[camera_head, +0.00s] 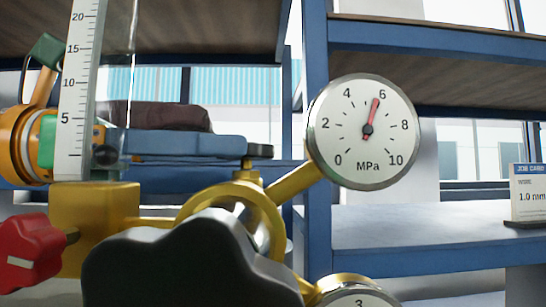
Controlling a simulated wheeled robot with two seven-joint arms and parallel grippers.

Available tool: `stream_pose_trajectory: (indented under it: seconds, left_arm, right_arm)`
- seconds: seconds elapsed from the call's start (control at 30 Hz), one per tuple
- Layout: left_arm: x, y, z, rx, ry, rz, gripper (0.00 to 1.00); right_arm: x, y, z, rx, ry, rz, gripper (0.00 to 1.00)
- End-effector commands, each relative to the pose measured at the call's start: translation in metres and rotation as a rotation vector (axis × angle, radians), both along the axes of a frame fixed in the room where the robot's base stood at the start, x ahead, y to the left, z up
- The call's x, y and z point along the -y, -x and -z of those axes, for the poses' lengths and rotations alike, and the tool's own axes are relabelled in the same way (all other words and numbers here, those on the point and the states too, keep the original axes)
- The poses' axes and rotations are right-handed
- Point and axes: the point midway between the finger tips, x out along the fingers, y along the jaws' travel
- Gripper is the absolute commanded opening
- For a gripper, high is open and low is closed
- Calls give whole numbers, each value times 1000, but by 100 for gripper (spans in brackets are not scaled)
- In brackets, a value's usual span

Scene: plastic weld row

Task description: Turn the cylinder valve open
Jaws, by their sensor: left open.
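A large black lobed knob (185,262) fills the lower front; it looks like the valve handwheel, and its lower part is cut off. Behind it is brass regulator work with a yellow ring (265,222). A round MPa gauge (365,155) at the upper right has its red needle just under 6. A clear flow tube with a white scale (78,100) stands on a brass block at left, with a red knob (30,256) below. My left gripper (47,95), orange with green tips, is open and empty at the far left, partly behind the tube, apart from the black knob. My right gripper is not seen.
A second gauge (357,294) is cut off at the bottom. A blue shelf rack (320,215) stands behind, with a bare shelf at right holding a job card (528,193). A dark brown bundle (155,116) lies behind the tube.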

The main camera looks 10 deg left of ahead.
Motion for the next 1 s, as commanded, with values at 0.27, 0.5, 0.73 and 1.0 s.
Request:
stream_pose_trajectory:
  seconds: [0.27, 0.5, 0.73, 1.0]
  left_arm:
    - [46, -25, -1, -1, -2, 3, 99]
    - [58, -32, 0, 0, 1, 2, 99]
    - [58, -32, -1, 0, 2, 2, 70]
    - [58, -32, -1, 0, 2, 3, 14]
  right_arm:
    - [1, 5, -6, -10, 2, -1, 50]
    - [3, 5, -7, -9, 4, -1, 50]
    - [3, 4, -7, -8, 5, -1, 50]
    - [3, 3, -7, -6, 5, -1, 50]
